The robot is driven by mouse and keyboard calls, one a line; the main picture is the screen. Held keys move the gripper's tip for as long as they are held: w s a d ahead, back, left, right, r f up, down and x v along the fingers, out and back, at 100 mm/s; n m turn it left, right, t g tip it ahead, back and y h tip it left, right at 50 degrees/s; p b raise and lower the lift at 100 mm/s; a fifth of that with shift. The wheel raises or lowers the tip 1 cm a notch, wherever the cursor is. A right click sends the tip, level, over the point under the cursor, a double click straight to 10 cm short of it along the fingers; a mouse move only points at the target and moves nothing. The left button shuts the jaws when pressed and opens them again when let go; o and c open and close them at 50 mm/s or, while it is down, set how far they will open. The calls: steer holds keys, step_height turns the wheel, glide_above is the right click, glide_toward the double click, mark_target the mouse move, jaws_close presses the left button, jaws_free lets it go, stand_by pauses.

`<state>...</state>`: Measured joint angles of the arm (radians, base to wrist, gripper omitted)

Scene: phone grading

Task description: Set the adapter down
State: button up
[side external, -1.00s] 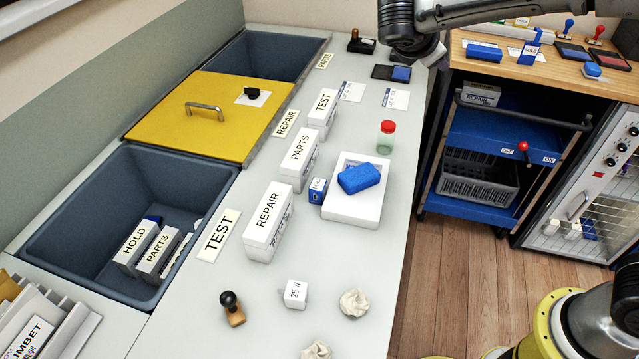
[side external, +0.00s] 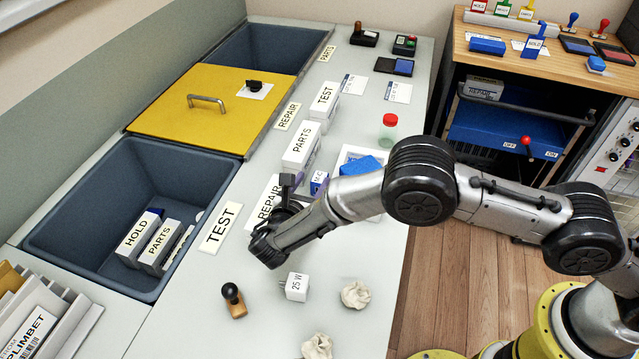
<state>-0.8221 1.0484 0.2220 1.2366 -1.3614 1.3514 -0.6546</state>
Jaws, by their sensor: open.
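A small blue block marked M-C (side external: 319,182) stands on the grey counter, just left of a white tray (side external: 346,154). A white cube marked 25 W (side external: 297,286) sits on the counter below my wrist. The blue sponge (side external: 361,166) in the tray is partly hidden by my arm.
White PARTS (side external: 301,146) and TEST (side external: 324,103) boxes stand farther back. A green jar with a red lid (side external: 388,131) is at the right edge. A stamp (side external: 234,300) and crumpled paper (side external: 355,294) lie in front. The open bin (side external: 80,190) at left holds HOLD and PARTS boxes.

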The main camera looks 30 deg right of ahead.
mark_target(319, 179)
step_height(319, 179, down, 3)
steer(key=shift+r, duration=0.15)
steer(key=shift+x, duration=2.6)
jaws_close()
